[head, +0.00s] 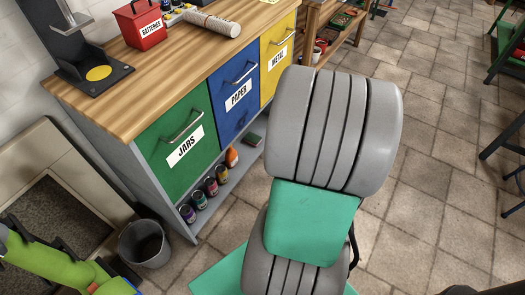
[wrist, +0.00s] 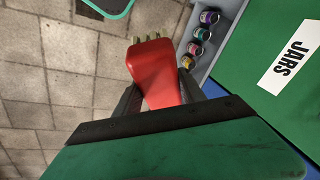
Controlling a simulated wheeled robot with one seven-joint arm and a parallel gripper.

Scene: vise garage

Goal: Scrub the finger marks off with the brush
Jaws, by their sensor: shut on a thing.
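A red-handled brush (wrist: 150,75) with short brass-coloured bristles (wrist: 148,40) is in the wrist view, bristle end pointing up and away. My gripper (wrist: 161,92) is shut on it, a dark finger on each side of the handle. The fingers cannot be made out clearly in the head view. The front with the JARS label is green (head: 160,164); it also shows at the right of the wrist view (wrist: 262,35). No finger marks can be made out clearly on it. The brush is apart from this front.
The wooden worktop (head: 180,58) holds a red BATTERIES box (head: 140,22). Blue PAPER (head: 234,86) and yellow METAL (head: 278,52) fronts are beside the green one. Jars (head: 199,200) stand on the shelf below. A bucket (head: 143,243) is on the floor, with bare tiles at right.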

